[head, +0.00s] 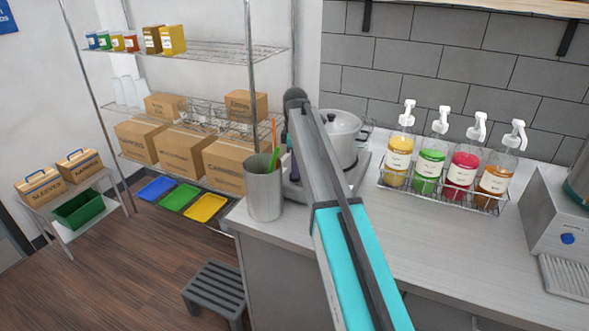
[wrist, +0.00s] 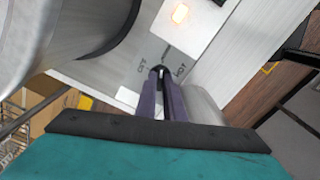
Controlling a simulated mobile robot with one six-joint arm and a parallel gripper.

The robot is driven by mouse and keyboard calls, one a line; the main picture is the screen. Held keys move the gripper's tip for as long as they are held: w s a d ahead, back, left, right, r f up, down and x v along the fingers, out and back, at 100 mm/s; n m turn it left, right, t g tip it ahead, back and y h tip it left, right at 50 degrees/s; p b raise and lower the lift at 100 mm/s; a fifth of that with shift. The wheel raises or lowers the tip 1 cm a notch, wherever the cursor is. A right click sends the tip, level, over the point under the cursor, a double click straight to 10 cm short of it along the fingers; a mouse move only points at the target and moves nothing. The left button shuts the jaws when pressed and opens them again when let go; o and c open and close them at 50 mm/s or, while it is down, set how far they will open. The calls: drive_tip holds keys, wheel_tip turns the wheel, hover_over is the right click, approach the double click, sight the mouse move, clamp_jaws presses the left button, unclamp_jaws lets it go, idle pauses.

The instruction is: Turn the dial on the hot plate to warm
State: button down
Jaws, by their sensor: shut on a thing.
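The hot plate (head: 364,168) stands on the counter, mostly behind my arm in the head view. The wrist view shows its metal front panel (wrist: 120,75) with the labels OFF and HOT on either side of a small dark dial (wrist: 157,69). A dark mark between the labels is too small to read. An orange light (wrist: 180,13) glows on the panel. My gripper (wrist: 163,76) has its purple fingers closed around the dial, which they partly hide. In the head view my arm covers the dial and most of the gripper.
A lidded pot (head: 341,136) sits on the hot plate. A metal cup with utensils (head: 264,194) stands close at left. A rack of pump bottles (head: 440,191) stands at right. The counter in front of the rack is clear.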

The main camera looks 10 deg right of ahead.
drive_tip(key=shift+w+a+r, duration=0.1)
drive_tip(key=shift+w+r, duration=0.05)
idle(0.3)
drive_tip(key=c, duration=1.9)
unclamp_jaws()
drive_tip(key=shift+o, duration=0.2)
wheel_tip(320, 180, up, 14)
drive_tip(key=b, duration=0.3)
drive_tip(key=shift+f+b, duration=0.2)
drive_tip(key=shift+b, duration=0.2)
